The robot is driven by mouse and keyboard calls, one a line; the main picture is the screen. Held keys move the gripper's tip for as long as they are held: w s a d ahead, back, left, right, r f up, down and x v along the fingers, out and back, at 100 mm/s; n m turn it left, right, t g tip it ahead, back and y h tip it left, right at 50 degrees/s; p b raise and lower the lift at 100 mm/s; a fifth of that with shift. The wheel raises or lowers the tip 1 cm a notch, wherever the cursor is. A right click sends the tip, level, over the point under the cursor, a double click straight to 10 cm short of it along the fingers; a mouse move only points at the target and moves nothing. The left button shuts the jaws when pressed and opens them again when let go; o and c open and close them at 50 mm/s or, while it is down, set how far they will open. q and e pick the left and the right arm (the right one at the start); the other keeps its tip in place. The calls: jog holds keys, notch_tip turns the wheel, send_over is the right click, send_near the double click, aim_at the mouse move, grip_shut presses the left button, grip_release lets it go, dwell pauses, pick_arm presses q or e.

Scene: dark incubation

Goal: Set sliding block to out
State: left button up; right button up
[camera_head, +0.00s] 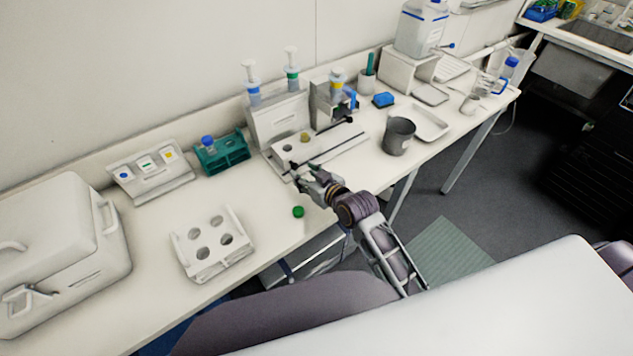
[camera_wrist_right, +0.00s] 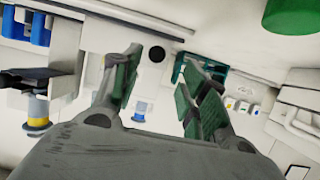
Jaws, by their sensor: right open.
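A white bench device (camera_head: 315,152) with a long dark slot stands at the middle of the bench. A grey upright block (camera_head: 325,103) with a dark rod sits at its back right. I cannot tell for sure which part is the sliding block. My right gripper (camera_head: 305,176) is at the device's front left edge. In the right wrist view, its green-padded fingers (camera_wrist_right: 160,82) are apart and hold nothing. My left gripper is not in view.
A white holed rack (camera_head: 187,262) stands further left, and a dark grey cup (camera_head: 398,137) stands right of the device. A green tube rack (camera_head: 230,152) is behind. Bare bench lies between the racks.

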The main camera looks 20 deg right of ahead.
jog(key=shift+v, duration=2.85)
jog(key=shift+s, duration=0.1)
